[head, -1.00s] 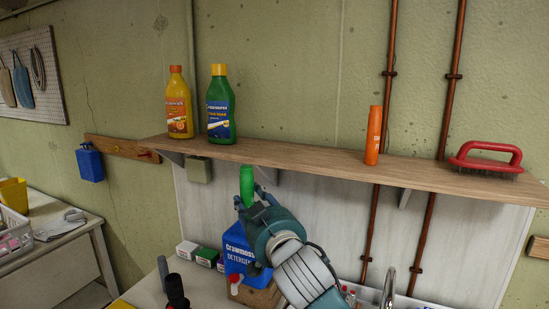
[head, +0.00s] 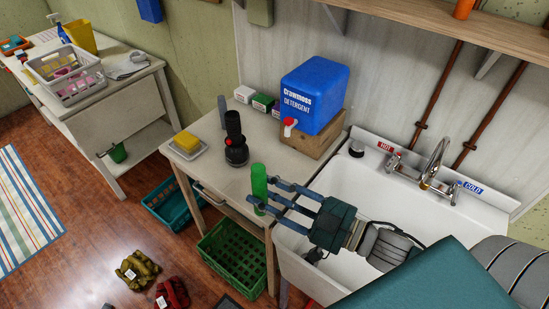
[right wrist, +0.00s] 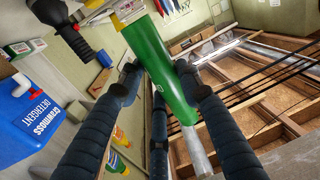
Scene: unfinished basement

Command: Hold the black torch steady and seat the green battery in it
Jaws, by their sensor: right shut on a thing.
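The green battery (head: 259,183) is held upright in my right gripper (head: 272,196), near the front edge of the small table. In the right wrist view the battery (right wrist: 158,70) sits between the dark fingers (right wrist: 158,82). The black torch (head: 236,150) stands upright on the small table, left of and behind the battery and apart from it. Part of the torch also shows at the top left of the right wrist view (right wrist: 62,25). Nothing grips the torch. My left gripper is not in view.
A blue detergent container (head: 313,95) on a wooden block, small boxes (head: 264,103) and a yellow sponge on a dish (head: 186,148) share the small table (head: 213,178). The sink (head: 340,190) is on the right. Green (head: 232,258) and teal (head: 172,205) crates are below.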

